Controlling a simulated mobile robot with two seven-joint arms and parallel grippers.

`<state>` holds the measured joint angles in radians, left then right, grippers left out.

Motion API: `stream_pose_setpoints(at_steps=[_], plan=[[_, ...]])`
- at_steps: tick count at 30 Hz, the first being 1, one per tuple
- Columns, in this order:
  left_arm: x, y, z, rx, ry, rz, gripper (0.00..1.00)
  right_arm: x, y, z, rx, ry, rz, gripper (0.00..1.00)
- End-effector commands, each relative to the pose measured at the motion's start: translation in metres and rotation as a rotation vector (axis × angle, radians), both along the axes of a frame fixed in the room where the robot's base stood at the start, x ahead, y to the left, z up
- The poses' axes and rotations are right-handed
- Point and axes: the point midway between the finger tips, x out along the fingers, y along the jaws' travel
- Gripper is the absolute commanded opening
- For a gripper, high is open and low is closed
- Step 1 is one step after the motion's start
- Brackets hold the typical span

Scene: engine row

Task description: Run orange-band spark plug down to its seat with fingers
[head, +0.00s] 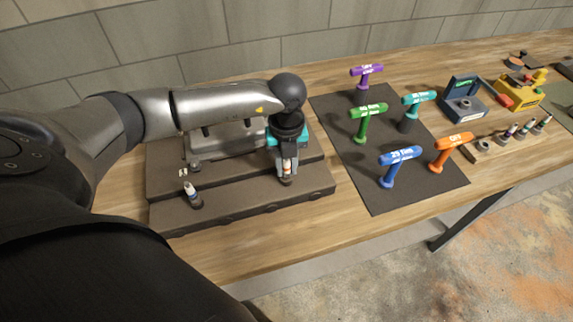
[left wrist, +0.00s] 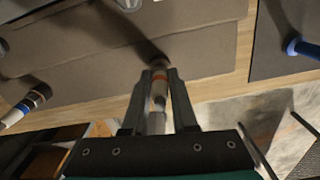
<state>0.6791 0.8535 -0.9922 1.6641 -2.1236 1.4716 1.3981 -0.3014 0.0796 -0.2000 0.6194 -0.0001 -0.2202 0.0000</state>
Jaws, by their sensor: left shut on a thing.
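The orange-band spark plug (head: 287,167) stands upright at the right end of the lower step of the dark engine block (head: 245,205). My left gripper (head: 286,177) points down over it and is shut on it. In the left wrist view the plug (left wrist: 159,77) sits between the two fingers (left wrist: 160,84), its orange band near the fingertips. Its lower end meets a dark round well in the block; how deep it sits is hidden. My right gripper is not in view.
A blue-band plug (head: 192,192) stands at the left of the lower step. A dark mat (head: 420,185) to the right holds several coloured T-handle tools, including a blue one (head: 400,155).

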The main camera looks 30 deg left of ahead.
Motion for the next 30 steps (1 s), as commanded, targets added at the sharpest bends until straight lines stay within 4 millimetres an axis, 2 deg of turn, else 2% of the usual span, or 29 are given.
stream_pose_setpoints(at_steps=[30], plan=[[0.001,0.001,-0.003,0.003,-0.003,-1.219,0.00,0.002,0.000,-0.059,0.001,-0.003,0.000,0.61]])
